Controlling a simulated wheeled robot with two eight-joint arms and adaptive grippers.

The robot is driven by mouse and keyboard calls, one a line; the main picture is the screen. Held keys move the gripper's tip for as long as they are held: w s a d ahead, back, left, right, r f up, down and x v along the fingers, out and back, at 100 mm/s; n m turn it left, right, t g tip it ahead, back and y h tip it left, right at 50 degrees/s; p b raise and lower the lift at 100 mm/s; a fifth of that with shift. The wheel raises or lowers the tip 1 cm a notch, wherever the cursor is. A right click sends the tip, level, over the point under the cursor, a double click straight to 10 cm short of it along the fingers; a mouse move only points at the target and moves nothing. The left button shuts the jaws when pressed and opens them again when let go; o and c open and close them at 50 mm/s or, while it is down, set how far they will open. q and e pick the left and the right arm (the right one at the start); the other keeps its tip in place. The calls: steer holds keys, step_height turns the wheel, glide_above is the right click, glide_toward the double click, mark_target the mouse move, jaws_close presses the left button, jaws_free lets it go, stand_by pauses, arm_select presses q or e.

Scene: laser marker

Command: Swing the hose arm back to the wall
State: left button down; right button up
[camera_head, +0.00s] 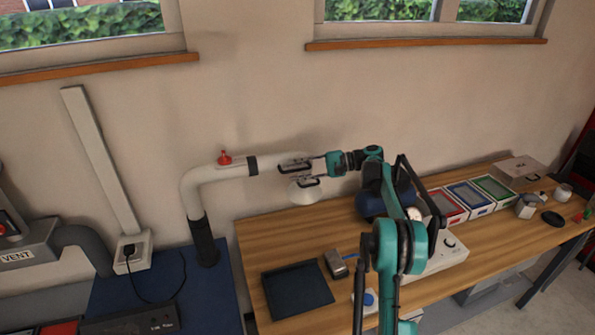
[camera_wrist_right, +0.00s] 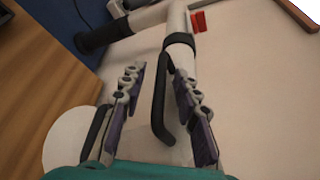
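The hose arm (camera_head: 210,177) is a white pipe with a black lower sleeve (camera_head: 204,242), a red knob (camera_head: 224,158) and a black band (camera_head: 252,165). It bends at an elbow and reaches right in front of the wall, ending in a white hood (camera_head: 306,191). The gap to the wall is hard to judge. My right gripper (camera_head: 302,175) is at the hood end. In the right wrist view its fingers (camera_wrist_right: 156,105) are apart, with a black bar handle (camera_wrist_right: 163,100) of the hose arm between them, not visibly gripped. My left gripper is out of view.
The wooden table (camera_head: 265,240) below holds a dark tray (camera_head: 297,289), a small grey block (camera_head: 336,264), a dark blue rounded object partly behind my arm, and red, blue and green bins (camera_head: 470,197). A blue surface (camera_head: 222,290) and a VENT box (camera_head: 22,248) are left.

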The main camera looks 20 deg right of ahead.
steer(key=v, duration=1.2)
stand_by(0.3)
steer(key=s+a+r+n+g+h+b, duration=0.1)
steer(key=a+h+b, duration=0.15)
steer(key=a, duration=0.85)
steer(key=s+a+f+n+h+b, duration=0.25)
steer(key=s+a+h, duration=0.25)
steer(key=s+a, duration=0.55)
steer(key=s+a+f+n+t+h+b, duration=0.1)
steer(key=s+f+n+h, duration=0.2)
steer(key=s+f, duration=0.5)
steer(key=s+a+f+n+h+b, duration=0.2)
steer(key=s+f, duration=0.6)
steer(key=s, duration=0.8)
steer(key=n+h, duration=0.1)
steer(key=n, duration=0.1)
steer(key=shift+a+f+n+t+h, duration=0.3)
steer(key=shift+n+t+h, duration=0.05)
steer(key=shift+t, duration=0.05)
